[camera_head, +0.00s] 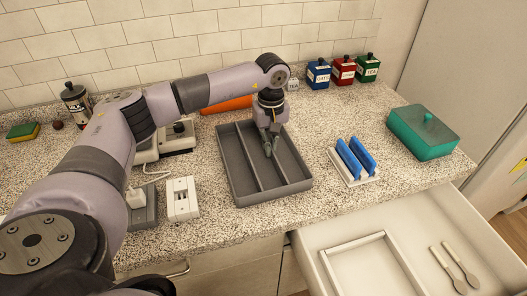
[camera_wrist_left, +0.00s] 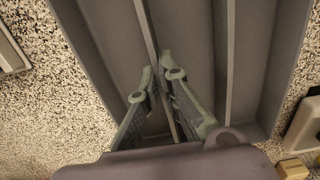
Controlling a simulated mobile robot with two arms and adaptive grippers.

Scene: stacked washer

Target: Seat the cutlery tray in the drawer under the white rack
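The cutlery tray (camera_head: 300,187) is a dark grey open box with long dividers, lying flat on the speckled counter. My left gripper (camera_head: 268,151) points down into it. In the left wrist view my left gripper (camera_wrist_left: 160,80) has its fingertips close together, one on each side of a tray divider (camera_wrist_left: 148,28), and looks shut on it. The white rack (camera_head: 358,180) holds upright blue pieces and stands on the counter right of the tray. The drawer (camera_head: 318,238) below it is pulled open. My right gripper is not in view.
In the drawer lie a pale rectangular frame (camera_head: 328,266) and two wooden-handled utensils (camera_head: 455,268). A teal lidded box (camera_head: 424,135) stands right of the rack. Blue, red and green canisters (camera_head: 343,71) stand behind. White switch-like blocks (camera_head: 182,198) lie left of the tray.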

